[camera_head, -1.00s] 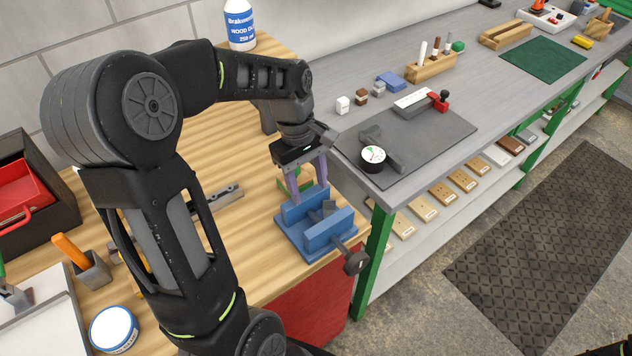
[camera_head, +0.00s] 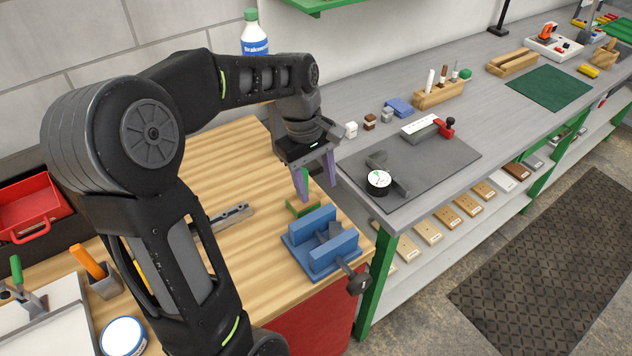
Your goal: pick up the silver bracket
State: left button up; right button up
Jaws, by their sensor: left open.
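My right gripper is not in view.
The vise handle (camera_head: 358,284) sticks out at the front right. A dial gauge (camera_head: 379,179) stands on the grey bench mat (camera_head: 440,165).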

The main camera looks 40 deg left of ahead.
aim_at(334, 226)
jog(key=k, duration=1)
